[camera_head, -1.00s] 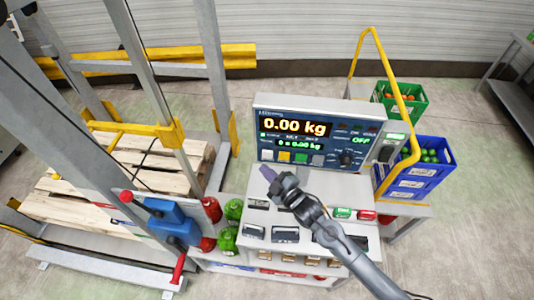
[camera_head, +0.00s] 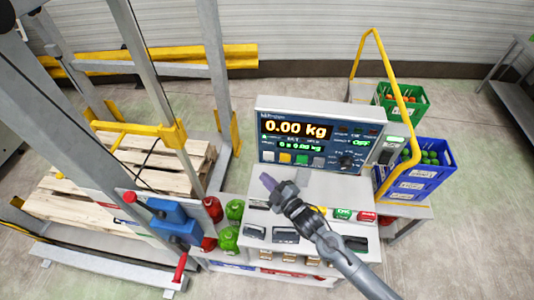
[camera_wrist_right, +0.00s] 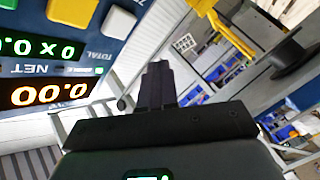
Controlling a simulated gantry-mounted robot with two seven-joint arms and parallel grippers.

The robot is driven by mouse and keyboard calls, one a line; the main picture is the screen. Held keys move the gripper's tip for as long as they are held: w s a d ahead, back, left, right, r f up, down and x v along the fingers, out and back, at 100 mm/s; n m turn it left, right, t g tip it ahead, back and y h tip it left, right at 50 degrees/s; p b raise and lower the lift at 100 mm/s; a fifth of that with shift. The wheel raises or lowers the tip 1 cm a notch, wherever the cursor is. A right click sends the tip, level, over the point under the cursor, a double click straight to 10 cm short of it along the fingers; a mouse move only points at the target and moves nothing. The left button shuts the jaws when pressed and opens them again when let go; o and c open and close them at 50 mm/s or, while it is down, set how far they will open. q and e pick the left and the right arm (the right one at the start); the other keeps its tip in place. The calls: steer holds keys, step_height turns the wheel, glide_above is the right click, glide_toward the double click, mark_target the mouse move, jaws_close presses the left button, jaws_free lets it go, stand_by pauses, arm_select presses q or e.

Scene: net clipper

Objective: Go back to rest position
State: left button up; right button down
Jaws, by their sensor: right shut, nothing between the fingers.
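My right gripper (camera_head: 268,182) is shut and empty. It hovers above the white machine top, just in front of and below the display panel (camera_head: 320,138). In the right wrist view its dark fingers (camera_wrist_right: 157,80) are together, with the panel's buttons and digits upside down at the upper left. The panel reads 0.00 kg and has a row of coloured buttons and a dark knob. My right arm comes in from the lower right across the machine's front. My left gripper does not show in the head view.
Wooden pallets (camera_head: 110,200) lie inside a grey and yellow frame at the left. Red and green net rolls (camera_head: 234,210) stand beside a blue clipper (camera_head: 175,220). A yellow rail (camera_head: 407,100) curves by a green crate (camera_head: 405,100) and a blue crate (camera_head: 412,185) at the right.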

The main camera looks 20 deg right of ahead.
steer(key=shift+s+f, duration=0.1)
steer(key=s+f+m+g+h+p, duration=0.15)
steer(key=s+f, duration=0.25)
steer(key=s, duration=0.5)
steer(key=s+d+r+m+g+h, duration=0.1)
steer(key=s+m+g, duration=0.3)
steer(key=s, duration=0.6)
steer(key=s+d+r+m+g+h, duration=0.2)
steer(key=s+m+g, duration=0.3)
steer(key=s, duration=0.6)
steer(key=shift+d+r+g+p, duration=0.2)
steer(key=shift+d+g+p, duration=0.35)
steer(key=shift+g, duration=0.7)
steer(key=shift+s+d+m, duration=0.1)
steer(key=shift+d+m, duration=0.05)
steer(key=shift+m, duration=0.1)
